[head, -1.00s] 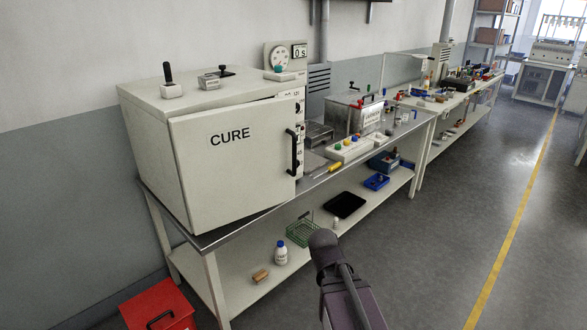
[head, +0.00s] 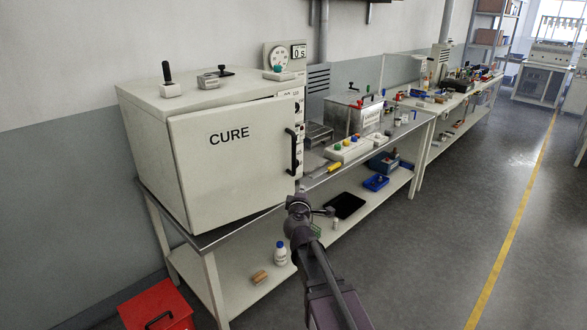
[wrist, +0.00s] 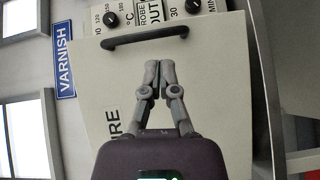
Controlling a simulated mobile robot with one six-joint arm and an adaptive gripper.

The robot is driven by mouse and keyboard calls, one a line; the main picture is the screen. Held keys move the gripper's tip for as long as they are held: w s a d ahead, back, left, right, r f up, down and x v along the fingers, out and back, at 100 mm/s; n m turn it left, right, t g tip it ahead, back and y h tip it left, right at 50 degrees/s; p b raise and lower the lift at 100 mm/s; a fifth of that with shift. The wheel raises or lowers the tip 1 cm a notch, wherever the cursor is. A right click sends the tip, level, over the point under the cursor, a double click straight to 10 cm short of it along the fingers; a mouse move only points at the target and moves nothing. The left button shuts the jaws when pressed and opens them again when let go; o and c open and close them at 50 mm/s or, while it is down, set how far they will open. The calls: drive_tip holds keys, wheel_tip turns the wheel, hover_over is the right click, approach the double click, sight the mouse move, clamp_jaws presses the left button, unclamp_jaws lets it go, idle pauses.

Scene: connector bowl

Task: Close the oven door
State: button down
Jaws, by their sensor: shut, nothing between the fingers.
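The white oven (head: 140,135) stands on the near end of the metal bench. Its door (head: 225,170), labelled CURE, has a black bar handle (head: 292,151) near its right edge. The door appears slightly ajar, with a narrow gap along its top right. My gripper (wrist: 159,66) is shut and empty. In the wrist view its fingertips lie in front of the door (wrist: 210,85), just short of the handle (wrist: 145,36); contact cannot be told. In the head view my arm reaches up to the door's lower right corner, and the fingertips are hard to make out.
The oven's knobs (wrist: 111,19) sit on a panel beside the door. A screwdriver (head: 328,171) and a button box (head: 348,150) lie on the bench to the right. A red box (head: 158,306) stands on the floor at lower left. The floor at right is clear.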

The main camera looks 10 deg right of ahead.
sight(293, 163)
drive_tip(key=shift+w+a+r+n+t+y, duration=0.25)
drive_tip(key=shift+a+n+y, duration=0.15)
drive_tip(key=shift+a+n, duration=0.2)
drive_tip(key=shift+w+a+r+n+t+y, duration=0.15)
drive_tip(key=shift+w+a+n+y, duration=0.1)
drive_tip(key=shift+a+n+y, duration=0.25)
drive_tip(key=w, duration=0.4)
drive_tip(key=w+d, duration=0.1)
drive_tip(key=w, duration=0.4)
drive_tip(key=w+d, duration=0.1)
drive_tip(key=w, duration=0.4)
drive_tip(key=shift+f, duration=0.1)
